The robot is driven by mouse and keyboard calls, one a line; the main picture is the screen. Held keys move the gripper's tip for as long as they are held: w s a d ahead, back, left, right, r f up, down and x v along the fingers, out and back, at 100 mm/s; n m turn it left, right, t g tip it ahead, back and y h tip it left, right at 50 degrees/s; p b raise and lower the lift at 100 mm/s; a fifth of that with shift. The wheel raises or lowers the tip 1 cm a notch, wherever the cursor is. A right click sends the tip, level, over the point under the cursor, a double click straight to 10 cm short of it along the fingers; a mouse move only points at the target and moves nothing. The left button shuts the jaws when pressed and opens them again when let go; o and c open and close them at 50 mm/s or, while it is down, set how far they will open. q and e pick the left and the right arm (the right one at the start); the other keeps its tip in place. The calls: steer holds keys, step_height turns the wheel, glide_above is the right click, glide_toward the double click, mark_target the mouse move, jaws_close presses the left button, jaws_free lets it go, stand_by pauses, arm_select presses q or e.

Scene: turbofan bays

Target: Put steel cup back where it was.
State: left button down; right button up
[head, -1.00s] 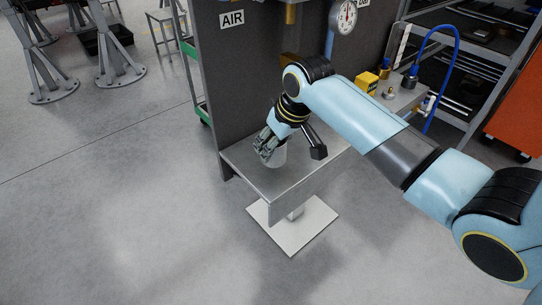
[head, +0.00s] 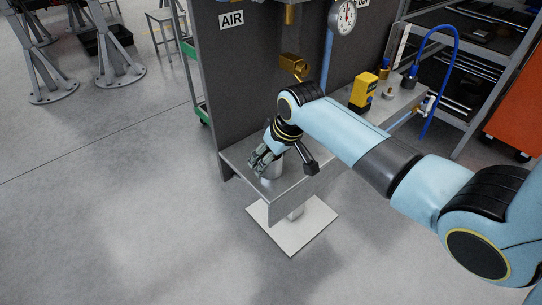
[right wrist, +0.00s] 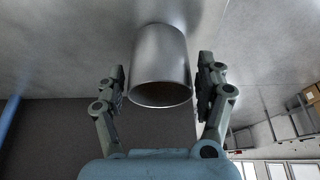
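The steel cup (head: 272,170) is at the left part of the metal shelf in the head view, partly hidden by my right gripper (head: 264,160). In the right wrist view the cup (right wrist: 161,68) is between the two fingers of my right gripper (right wrist: 161,85). The fingers are spread, with a narrow gap visible on each side of the cup. The cup appears to stand on the shelf surface (right wrist: 250,40). My left gripper is in neither view.
The shelf (head: 300,192) stands against a dark panel (head: 245,75) with an AIR label. A yellow box (head: 363,91), small fittings (head: 389,92), a brass fitting (head: 292,65) and a blue hose (head: 425,100) lie to the right and behind. A gauge (head: 346,16) hangs above.

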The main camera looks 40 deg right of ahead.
steer(key=shift+r, duration=0.1)
steer(key=shift+r, duration=0.25)
steer(key=v, duration=1.1)
steer(key=shift+s+r+p, duration=0.25)
steer(key=shift+p, duration=0.2)
steer(key=s+f+g+b, duration=0.1)
steer(key=s+f+b, duration=0.4)
steer(key=f, duration=0.6)
steer(key=s+f+m+g+b, duration=0.15)
steer(key=s+f, duration=0.45)
steer(key=f, duration=0.6)
steer(key=s+f+g+b, duration=0.2)
steer(key=s+f+b, duration=0.35)
steer(key=f, duration=0.55)
steer(key=s+f+h+b, duration=0.1)
steer(key=s+f+b, duration=0.3)
steer(key=s+f, duration=1.8)
steer(key=s+n+t, duration=0.1)
steer(key=s, duration=0.2)
steer(key=shift+s+b, duration=0.35)
